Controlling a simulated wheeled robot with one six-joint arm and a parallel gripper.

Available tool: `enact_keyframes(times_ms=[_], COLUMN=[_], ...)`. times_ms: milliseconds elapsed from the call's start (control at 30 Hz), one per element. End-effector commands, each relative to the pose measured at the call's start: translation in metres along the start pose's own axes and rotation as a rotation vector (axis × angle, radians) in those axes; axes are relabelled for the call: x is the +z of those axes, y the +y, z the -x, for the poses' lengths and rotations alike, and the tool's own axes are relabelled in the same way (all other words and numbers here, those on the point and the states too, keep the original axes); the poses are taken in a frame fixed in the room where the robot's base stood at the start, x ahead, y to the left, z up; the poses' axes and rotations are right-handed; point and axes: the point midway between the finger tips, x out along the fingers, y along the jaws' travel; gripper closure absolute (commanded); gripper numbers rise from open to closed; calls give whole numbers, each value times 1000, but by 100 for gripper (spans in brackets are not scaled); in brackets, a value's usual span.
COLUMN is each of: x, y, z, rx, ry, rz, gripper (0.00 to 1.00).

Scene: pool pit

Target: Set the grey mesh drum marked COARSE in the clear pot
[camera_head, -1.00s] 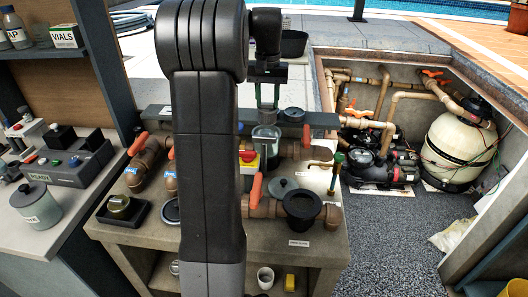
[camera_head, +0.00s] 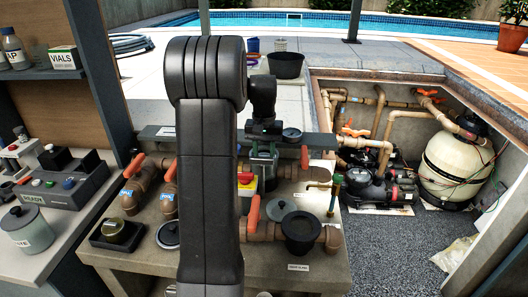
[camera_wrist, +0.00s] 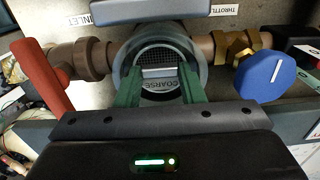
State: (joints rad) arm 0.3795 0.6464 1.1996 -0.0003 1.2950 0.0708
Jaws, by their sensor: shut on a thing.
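The grey mesh drum marked COARSE (camera_wrist: 163,88) is between the green fingers of my gripper (camera_wrist: 160,78) in the wrist view. The drum lies within the round rim of the clear pot (camera_wrist: 203,66); how deep it sits I cannot tell. In the head view my gripper (camera_head: 265,152) points down at the clear pot (camera_head: 268,176), and my own arm covers part of the area. The drum is hidden there behind the fingers and pot.
A red lever (camera_wrist: 42,75) stands left of the pot and a blue throttle knob (camera_wrist: 271,77) right of it. In the head view, a black round fitting (camera_head: 301,226) and a grey lid (camera_head: 281,209) sit in front. A yellow-and-red block (camera_head: 247,184) is close by.

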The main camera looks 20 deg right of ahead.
Motion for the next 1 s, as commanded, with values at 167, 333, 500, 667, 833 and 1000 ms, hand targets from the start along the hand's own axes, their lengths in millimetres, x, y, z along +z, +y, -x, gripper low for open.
enact_keyframes(times_ms=[167,333,500,667,833,1000], x=[0,0,0,0,-1,-1], y=[0,0,0,0,0,0], z=[-1,-2,-2,3,29,67], rx=[0,0,0,0,0,0], ry=[0,0,0,1,5,5], rz=[0,0,0,0,0,0], gripper=[100,56,56,56,56,56])
